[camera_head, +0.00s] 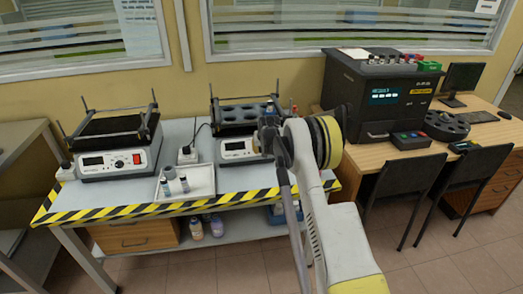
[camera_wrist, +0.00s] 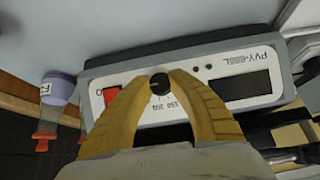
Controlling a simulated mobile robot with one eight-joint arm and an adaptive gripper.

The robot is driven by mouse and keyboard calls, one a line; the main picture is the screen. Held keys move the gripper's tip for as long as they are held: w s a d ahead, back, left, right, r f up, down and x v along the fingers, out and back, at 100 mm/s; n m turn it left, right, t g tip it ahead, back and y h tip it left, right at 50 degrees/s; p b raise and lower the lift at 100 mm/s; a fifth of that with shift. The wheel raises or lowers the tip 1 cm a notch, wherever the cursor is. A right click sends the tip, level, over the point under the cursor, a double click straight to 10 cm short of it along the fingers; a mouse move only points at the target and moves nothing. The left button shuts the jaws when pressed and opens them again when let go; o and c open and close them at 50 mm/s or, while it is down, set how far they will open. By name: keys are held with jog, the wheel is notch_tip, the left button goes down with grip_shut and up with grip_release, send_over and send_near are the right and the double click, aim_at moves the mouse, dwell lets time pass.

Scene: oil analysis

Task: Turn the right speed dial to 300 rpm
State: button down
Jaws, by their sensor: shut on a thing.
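The right shaker (camera_head: 235,150) stands at the right end of the striped table, with a display on its front. Its right front, with the speed dial, is hidden behind my arm in the head view. In the wrist view the black round speed dial (camera_wrist: 159,84) sits on the white front panel (camera_wrist: 195,78), which appears upside down. My gripper (camera_wrist: 163,80) has its two yellow fingers shut on the dial, one tip at each side. The dial's pointer setting cannot be read clearly. The red switch (camera_wrist: 111,96) is left of the fingers.
The left shaker (camera_head: 112,162) stands at the table's left. A white tray (camera_head: 201,193) with small bottles lies between the shakers. A capped bottle (camera_wrist: 58,90) is near the panel's left in the wrist view. A black analyser (camera_head: 345,90) stands on the right desk.

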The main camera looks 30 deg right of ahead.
jog(key=shift+f, duration=0.1)
jog(key=c, duration=1.2)
grip_release()
jog(key=v, duration=1.2)
